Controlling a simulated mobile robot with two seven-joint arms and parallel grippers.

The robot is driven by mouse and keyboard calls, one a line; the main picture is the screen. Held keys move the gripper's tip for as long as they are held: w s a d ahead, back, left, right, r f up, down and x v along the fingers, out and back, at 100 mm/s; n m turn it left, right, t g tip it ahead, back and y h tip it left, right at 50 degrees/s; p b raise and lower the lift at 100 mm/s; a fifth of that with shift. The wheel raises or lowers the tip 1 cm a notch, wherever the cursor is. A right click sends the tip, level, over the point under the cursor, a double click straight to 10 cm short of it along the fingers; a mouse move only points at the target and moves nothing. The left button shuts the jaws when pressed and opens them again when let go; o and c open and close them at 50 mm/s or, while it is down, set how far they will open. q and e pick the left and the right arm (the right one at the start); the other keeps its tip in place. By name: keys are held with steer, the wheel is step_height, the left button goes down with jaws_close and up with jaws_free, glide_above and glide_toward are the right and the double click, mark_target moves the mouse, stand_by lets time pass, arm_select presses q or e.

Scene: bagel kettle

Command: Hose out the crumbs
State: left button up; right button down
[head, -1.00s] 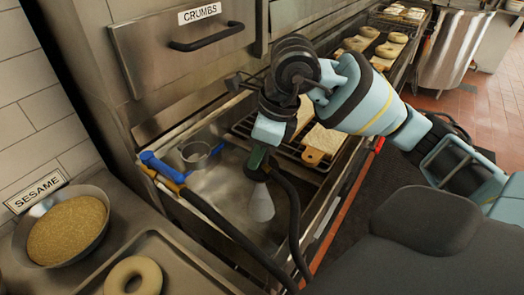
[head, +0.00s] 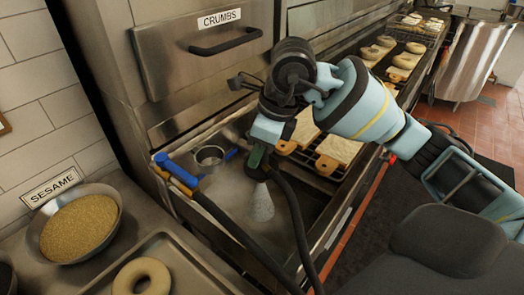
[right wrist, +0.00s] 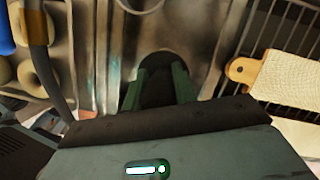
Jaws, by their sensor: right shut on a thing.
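In the head view my right gripper (head: 258,158) points down over an open metal basin (head: 228,193). It is shut on the dark hose nozzle (head: 260,174). A pale cone of water spray (head: 259,205) comes out below the nozzle onto the basin floor. The black hose (head: 297,225) hangs down beside it. In the right wrist view the green fingers of my right gripper (right wrist: 160,92) close on a dark round part. I cannot make out loose crumbs. My left gripper is not in view.
Blue-handled brass valves (head: 178,172) and a small metal cup (head: 210,156) are at the basin's left end. Racks with boards (head: 338,150) and bagels lie to the right. A sesame bowl (head: 80,228) and a bagel tray (head: 180,250) stand at the front left.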

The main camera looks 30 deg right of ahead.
steer(key=shift+w+a, duration=0.15)
steer(key=shift+w, duration=0.3)
steer(key=s+d, duration=0.3)
steer(key=s, duration=0.6)
stand_by(1.7)
steer(key=shift+d, duration=0.1)
stand_by(0.9)
steer(key=a+f+n+g+h, duration=0.1)
steer(key=a+f+n+g, duration=0.1)
steer(key=n, duration=1.1)
steer(key=a+f+n+g+h, duration=0.1)
steer(key=a+f+n+g, duration=0.1)
steer(key=n, duration=1.2)
steer(key=shift+a+g, duration=0.85)
steer(key=shift+g, duration=0.05)
